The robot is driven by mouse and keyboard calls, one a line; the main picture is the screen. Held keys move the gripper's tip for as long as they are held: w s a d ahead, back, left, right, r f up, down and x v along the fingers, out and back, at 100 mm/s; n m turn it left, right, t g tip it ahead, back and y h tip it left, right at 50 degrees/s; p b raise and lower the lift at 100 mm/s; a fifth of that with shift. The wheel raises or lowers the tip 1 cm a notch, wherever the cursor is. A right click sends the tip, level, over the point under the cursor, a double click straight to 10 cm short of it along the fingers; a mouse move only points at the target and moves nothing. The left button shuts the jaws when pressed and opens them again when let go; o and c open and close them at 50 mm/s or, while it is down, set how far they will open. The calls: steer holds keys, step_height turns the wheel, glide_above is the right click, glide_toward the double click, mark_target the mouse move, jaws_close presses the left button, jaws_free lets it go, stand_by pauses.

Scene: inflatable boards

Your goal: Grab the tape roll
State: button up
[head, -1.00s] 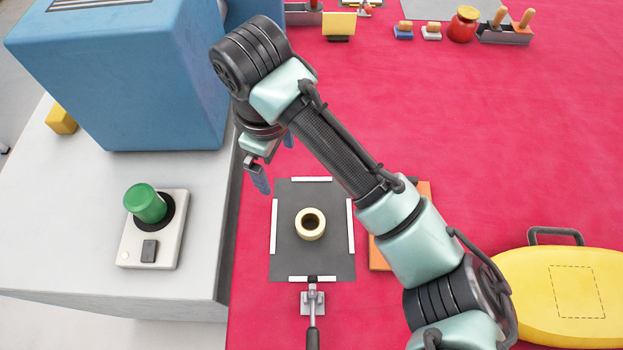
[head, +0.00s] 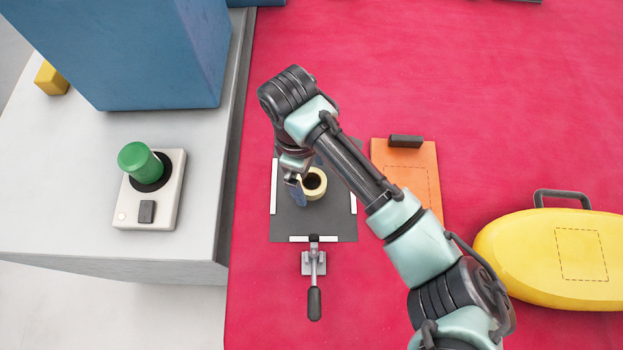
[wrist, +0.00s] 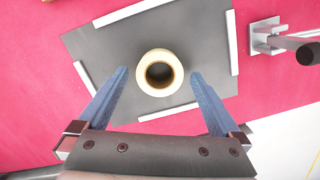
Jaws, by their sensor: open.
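The tape roll (head: 313,184) is a cream ring with a dark hole, lying flat on a dark grey mat (head: 300,225) with white edge strips. In the wrist view the tape roll (wrist: 160,73) lies ahead of and between my two blue fingertips, with a gap on each side. My gripper (wrist: 160,75) is open and empty. In the head view my gripper (head: 298,188) is at the roll's left side and hides part of it. I cannot tell how high the fingertips are above the mat.
A toggle clamp (head: 314,275) stands at the mat's near edge. An orange board (head: 408,175) and a yellow inflatable board (head: 550,260) lie to the right. A grey bench (head: 90,240) holds a green button (head: 145,162) and a blue box (head: 140,50) on the left.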

steer(key=shift+d+f, duration=0.1)
steer(key=shift+f, duration=0.8)
steer(key=shift+c, duration=0.3)
steer(key=c, duration=1.3)
steer(key=shift+o, duration=0.2)
steer(key=shift+r, duration=0.1)
